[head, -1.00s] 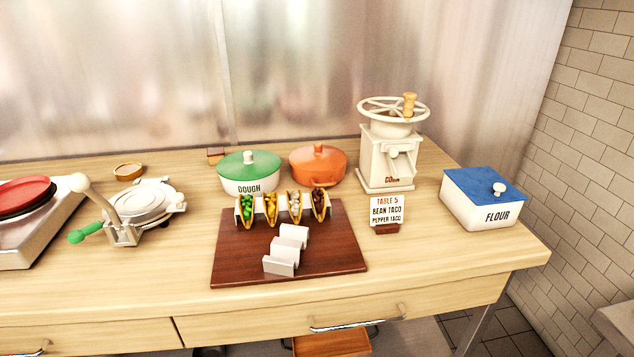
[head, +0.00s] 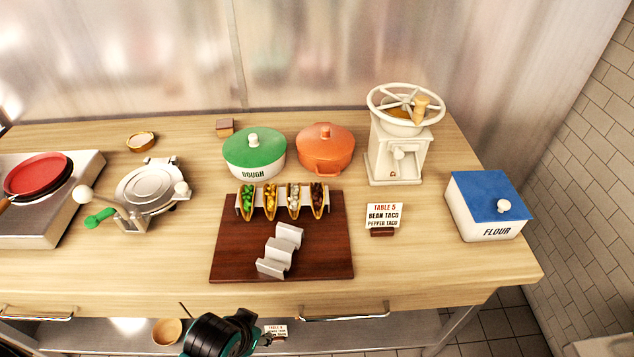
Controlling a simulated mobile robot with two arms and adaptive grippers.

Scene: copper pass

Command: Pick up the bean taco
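The bean taco (head: 319,201), which I take to be the one with dark brown filling, stands at the right end of a row of tacos in a white holder on a dark red-brown board (head: 330,255). Beside it to the left are tacos with white (head: 294,202), yellow (head: 270,202) and green (head: 247,202) filling. A black and teal part of my own arm shows at the bottom edge, left of the middle, well below the board. I cannot tell which arm it is, and no gripper fingers show.
An empty wavy grey holder (head: 280,250) sits on the board's front half. Behind the tacos stand a green-lidded dough pot (head: 254,155), an orange pot (head: 325,150) and a grinder (head: 398,150). A Table 5 card (head: 383,217) and a flour box (head: 486,210) stand right.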

